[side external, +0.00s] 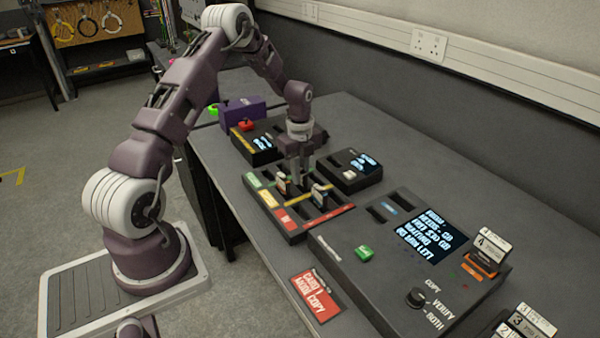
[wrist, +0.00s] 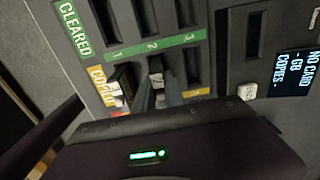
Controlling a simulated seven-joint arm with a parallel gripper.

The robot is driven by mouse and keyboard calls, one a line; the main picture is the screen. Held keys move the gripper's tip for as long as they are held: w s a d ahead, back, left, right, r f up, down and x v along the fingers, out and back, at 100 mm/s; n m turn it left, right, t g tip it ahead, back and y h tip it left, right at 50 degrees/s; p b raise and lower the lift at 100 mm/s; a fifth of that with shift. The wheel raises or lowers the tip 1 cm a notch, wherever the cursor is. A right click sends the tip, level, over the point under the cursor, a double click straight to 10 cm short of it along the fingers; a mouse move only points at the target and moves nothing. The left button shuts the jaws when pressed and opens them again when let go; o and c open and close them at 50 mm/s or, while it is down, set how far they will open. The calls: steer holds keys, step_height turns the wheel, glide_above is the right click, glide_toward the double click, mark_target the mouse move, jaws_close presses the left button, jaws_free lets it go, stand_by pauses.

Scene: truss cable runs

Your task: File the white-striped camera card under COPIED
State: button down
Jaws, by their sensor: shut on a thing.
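The black slotted tray (side external: 291,238) has rows with green, yellow and red labels. In the wrist view its green label reads CLEARED (wrist: 74,28), and the yellow COPIED label (wrist: 98,78) is partly covered. My gripper (side external: 301,180) is down at the tray, over the second column of the yellow row. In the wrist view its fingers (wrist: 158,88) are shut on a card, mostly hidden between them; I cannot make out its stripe. Another card (wrist: 124,84) stands beside them in the row's first slot, and also shows in the side view (side external: 283,187).
A small reader (side external: 355,170) with a screen lies right of the tray. More cards (side external: 525,325) stand at bottom right.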

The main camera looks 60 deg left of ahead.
steer(key=c, duration=1)
jaws_free()
steer(key=shift+r, duration=3.75)
